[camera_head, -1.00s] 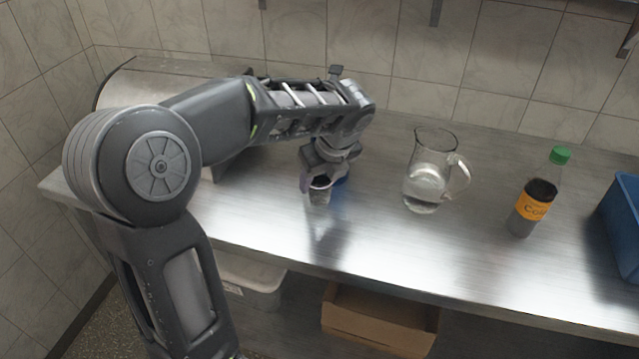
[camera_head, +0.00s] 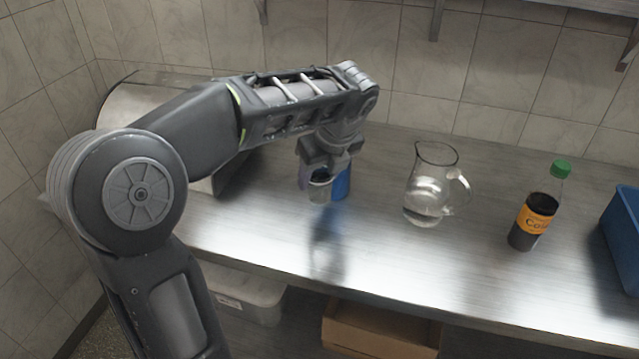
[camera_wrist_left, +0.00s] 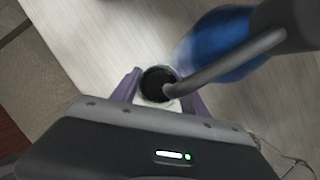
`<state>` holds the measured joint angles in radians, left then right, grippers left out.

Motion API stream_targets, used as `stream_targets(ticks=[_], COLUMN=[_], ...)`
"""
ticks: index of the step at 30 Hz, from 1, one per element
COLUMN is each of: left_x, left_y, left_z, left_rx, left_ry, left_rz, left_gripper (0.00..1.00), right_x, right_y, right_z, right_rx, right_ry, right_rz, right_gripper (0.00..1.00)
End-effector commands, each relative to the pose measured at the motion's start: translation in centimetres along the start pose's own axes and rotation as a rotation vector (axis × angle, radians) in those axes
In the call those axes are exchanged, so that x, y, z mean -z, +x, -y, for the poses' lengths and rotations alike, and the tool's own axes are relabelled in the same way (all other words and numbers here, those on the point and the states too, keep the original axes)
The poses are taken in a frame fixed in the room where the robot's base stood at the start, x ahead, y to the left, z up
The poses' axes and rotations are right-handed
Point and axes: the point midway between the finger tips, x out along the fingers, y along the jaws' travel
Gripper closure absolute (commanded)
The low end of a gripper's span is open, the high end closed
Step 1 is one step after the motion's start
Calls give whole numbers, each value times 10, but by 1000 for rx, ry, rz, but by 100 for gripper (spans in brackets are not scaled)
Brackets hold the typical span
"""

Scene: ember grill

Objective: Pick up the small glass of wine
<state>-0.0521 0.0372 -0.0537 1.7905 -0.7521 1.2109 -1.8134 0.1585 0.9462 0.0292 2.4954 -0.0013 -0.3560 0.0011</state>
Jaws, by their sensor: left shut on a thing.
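My left gripper (camera_head: 320,178) is shut on the small glass of wine (camera_head: 320,191), just above the steel counter (camera_head: 400,258). The glass is small and clear. In the left wrist view the glass (camera_wrist_left: 158,84) sits between the two purple fingers, with dark liquid inside. A grey rod-like part crosses over its rim there. The fingers and wrist hide part of the glass in the head view. My right gripper is not in view.
A blue object (camera_head: 341,184) stands right behind the held glass; it also shows blurred in the wrist view (camera_wrist_left: 222,45). A glass jug (camera_head: 425,190), a cola bottle (camera_head: 535,215) and a blue crate (camera_head: 625,225) stand to the right. The counter's front is clear.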

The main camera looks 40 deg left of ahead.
Motion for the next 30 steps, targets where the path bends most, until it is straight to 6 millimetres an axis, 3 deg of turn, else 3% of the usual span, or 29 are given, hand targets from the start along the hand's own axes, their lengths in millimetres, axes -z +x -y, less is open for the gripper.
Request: stream_targets(ticks=[6,30], left_x=[-6,64], left_y=[-18,-44], left_z=[-1,-76], left_rx=[3,3], left_ry=[0,0], left_rz=[0,1], left_gripper=[98,98], right_x=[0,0], right_y=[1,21], right_z=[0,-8], right_rx=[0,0], right_ry=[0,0], right_rz=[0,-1], right_gripper=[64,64])
